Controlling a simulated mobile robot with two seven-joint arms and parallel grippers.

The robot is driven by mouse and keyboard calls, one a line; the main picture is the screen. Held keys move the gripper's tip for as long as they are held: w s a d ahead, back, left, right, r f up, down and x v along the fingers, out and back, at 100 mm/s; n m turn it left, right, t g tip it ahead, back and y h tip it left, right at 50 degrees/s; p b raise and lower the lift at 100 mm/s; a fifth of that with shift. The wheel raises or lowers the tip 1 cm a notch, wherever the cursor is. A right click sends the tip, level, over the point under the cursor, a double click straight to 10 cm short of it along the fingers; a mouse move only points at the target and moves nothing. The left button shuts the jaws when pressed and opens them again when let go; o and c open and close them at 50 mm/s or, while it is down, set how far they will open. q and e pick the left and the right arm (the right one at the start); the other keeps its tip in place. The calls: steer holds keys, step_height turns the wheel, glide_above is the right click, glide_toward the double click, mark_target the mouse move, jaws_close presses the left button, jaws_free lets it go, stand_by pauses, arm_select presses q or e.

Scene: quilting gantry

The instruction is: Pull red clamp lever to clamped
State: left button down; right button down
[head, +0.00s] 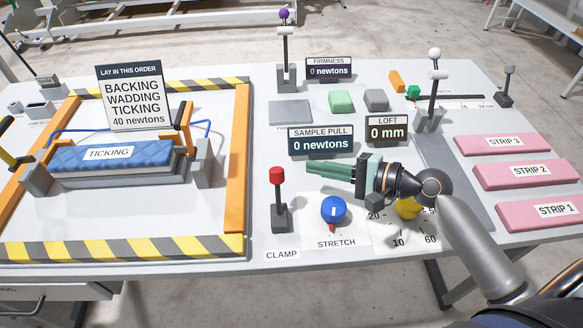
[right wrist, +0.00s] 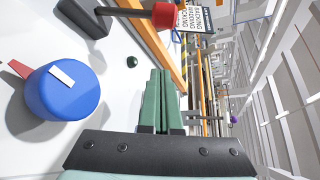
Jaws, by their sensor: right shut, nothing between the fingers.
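The clamp lever has a red knob (head: 277,175) on a dark upright stem and a grey base (head: 279,218), behind the CLAMP label (head: 282,255). It stands about upright in the head view. My right gripper (head: 310,170), with green fingers, is shut and empty, a little to the right of the red knob and apart from it. In the right wrist view the shut fingers (right wrist: 161,72) point past the red knob (right wrist: 166,15), which shows at the top. I cannot make out my left gripper in the head view.
A blue STRETCH knob (head: 333,209) and a yellow dial (head: 408,208) sit below my right arm. The SAMPLE PULL display (head: 320,142) stands behind the gripper. A striped frame (head: 120,247) with the TICKING stack (head: 110,165) lies left. Pink strips (head: 525,175) lie right.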

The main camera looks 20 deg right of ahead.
mark_target(278, 191)
steer(key=x, duration=0.5)
steer(key=shift+w+a, duration=0.1)
steer(key=shift+a+r+p, duration=0.15)
steer(key=shift+a+p, duration=0.2)
steer(key=shift+p, duration=0.05)
steer(key=shift+s+a+r+p, duration=0.3)
steer(key=shift+s+a+r, duration=0.1)
steer(key=shift+s, duration=0.3)
steer(key=shift+s+a+r+p, duration=0.25)
steer(key=shift+s+a+r, duration=0.1)
steer(key=shift+s, duration=0.3)
steer(key=shift+f, duration=0.1)
